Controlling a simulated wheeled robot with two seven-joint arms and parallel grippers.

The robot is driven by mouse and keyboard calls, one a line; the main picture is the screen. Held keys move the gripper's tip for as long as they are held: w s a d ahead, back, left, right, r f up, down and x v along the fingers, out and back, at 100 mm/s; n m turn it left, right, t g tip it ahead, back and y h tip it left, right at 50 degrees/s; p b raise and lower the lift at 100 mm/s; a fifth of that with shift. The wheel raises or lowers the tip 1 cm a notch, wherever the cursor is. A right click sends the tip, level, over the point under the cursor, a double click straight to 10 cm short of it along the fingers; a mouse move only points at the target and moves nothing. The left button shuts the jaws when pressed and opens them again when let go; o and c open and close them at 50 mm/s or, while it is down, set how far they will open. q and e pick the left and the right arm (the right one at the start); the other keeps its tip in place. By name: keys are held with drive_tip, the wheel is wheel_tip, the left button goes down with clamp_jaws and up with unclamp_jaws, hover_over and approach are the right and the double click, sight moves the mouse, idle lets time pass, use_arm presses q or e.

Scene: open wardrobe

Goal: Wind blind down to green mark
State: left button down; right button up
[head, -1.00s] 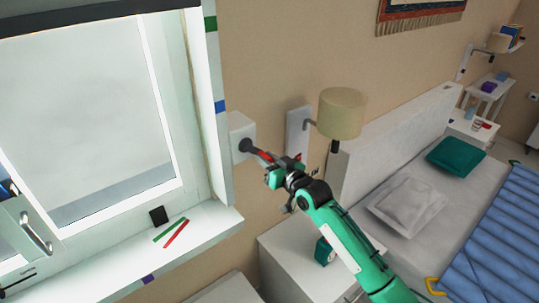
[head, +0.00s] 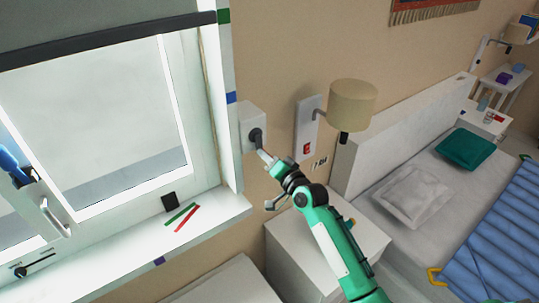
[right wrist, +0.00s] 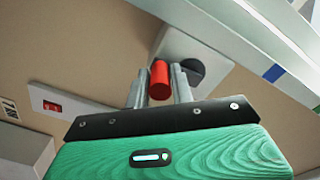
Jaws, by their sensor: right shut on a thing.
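The grey blind (head: 100,18) hangs over the top of the window. Its dark bottom bar (head: 110,38) ends at the right about level with the green mark (head: 223,16) on the frame. Below that is a blue mark (head: 231,98). A white winder box (head: 252,118) with a dark hub (head: 256,138) is on the wall right of the window. My right gripper (head: 268,158) is at the crank. In the right wrist view its fingers are shut on the red crank handle (right wrist: 159,80), with the hub (right wrist: 192,72) just beyond. My left gripper is not in view.
A wall lamp (head: 353,104) with a red switch (head: 306,149) is close right of the winder. A white bedside cabinet (head: 340,245) stands below my right arm. The sill (head: 130,250) holds a black block and green and red strips.

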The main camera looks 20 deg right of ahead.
drive_tip(key=shift+s+a+m, duration=0.1)
drive_tip(key=shift+a+m, duration=0.05)
drive_tip(key=shift+m, duration=0.15)
drive_tip(key=o, duration=1)
drive_tip(key=shift+b+v, duration=2.45)
drive_tip(key=shift+v, duration=4.45)
